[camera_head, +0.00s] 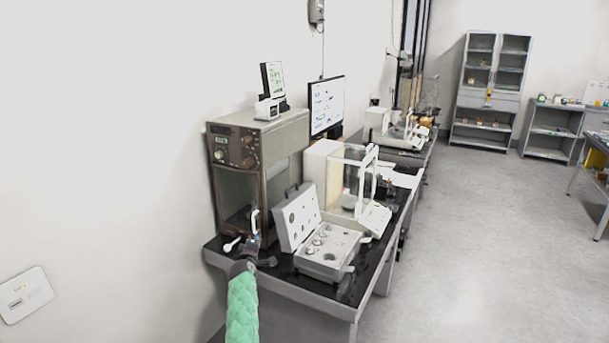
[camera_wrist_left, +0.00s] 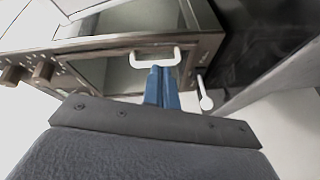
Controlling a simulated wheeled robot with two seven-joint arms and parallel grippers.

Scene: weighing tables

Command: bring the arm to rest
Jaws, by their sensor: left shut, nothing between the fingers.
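My left arm comes up from the bottom of the head view in a green sleeve. My left gripper (camera_head: 253,240) is over the near left corner of the black-topped table, in front of the brown cabinet. In the left wrist view its blue fingers (camera_wrist_left: 163,84) are together and empty. Their tips are close to the white handle (camera_wrist_left: 155,58) on the cabinet front; I cannot tell whether they touch it. The brown cabinet (camera_head: 228,155) has knobs and a glass front. My right gripper is in neither view.
A small white spoon-like item (camera_head: 232,244) lies left of the gripper. To its right is an open white weight case (camera_head: 325,268), with a glass-sided balance (camera_head: 322,160) behind it. A grey floor (camera_head: 460,240) is clear to the right of the table.

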